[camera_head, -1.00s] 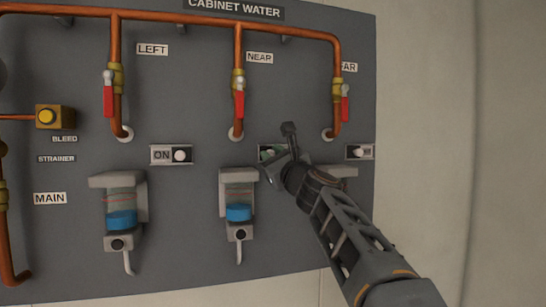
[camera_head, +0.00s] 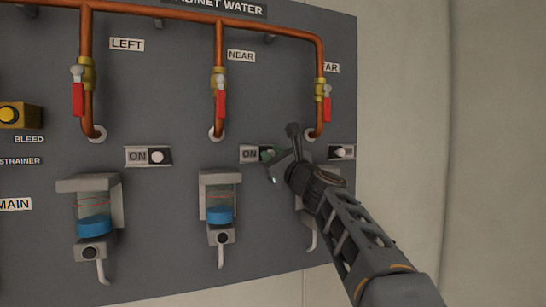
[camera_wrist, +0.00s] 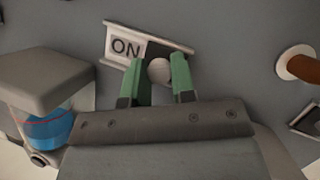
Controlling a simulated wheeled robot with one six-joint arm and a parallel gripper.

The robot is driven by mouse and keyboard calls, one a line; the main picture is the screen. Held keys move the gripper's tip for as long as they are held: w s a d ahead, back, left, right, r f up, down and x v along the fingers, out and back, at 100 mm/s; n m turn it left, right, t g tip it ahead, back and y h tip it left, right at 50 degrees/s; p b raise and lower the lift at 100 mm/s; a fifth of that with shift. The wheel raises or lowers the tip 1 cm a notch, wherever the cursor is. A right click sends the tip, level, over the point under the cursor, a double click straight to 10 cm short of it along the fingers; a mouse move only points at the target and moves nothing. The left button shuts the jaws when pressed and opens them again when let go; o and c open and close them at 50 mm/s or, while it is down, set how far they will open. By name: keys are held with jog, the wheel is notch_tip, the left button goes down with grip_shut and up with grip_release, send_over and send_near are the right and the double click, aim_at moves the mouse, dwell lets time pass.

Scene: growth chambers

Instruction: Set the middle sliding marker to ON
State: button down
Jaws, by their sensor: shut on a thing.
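The middle sliding marker has a pale frame with a white ON plate (camera_head: 249,154) showing at its left. In the wrist view the ON plate (camera_wrist: 125,47) is uncovered, and the marker's round white knob (camera_wrist: 159,70) sits just right of it. My gripper (camera_head: 270,155) reaches in from the lower right. Its green fingers (camera_wrist: 160,80) are shut on the knob, one on each side. In the head view my gripper hides the knob and the right part of the marker.
The left marker (camera_head: 148,156) shows ON with its knob at the right. The far marker (camera_head: 341,153) is partly hidden. Copper pipes with red-handled valves (camera_head: 221,104) run above. Filter cups with blue contents (camera_head: 219,214) hang below. One sits close by my gripper in the wrist view.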

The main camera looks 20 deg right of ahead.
jog(key=shift+d, duration=0.1)
jog(key=c, duration=0.9)
grip_release()
jog(key=shift+c, duration=0.2)
jog(key=b+v, duration=0.5)
jog(key=v, duration=0.9)
jog(key=shift+b, duration=0.4)
jog(key=shift+w, duration=0.1)
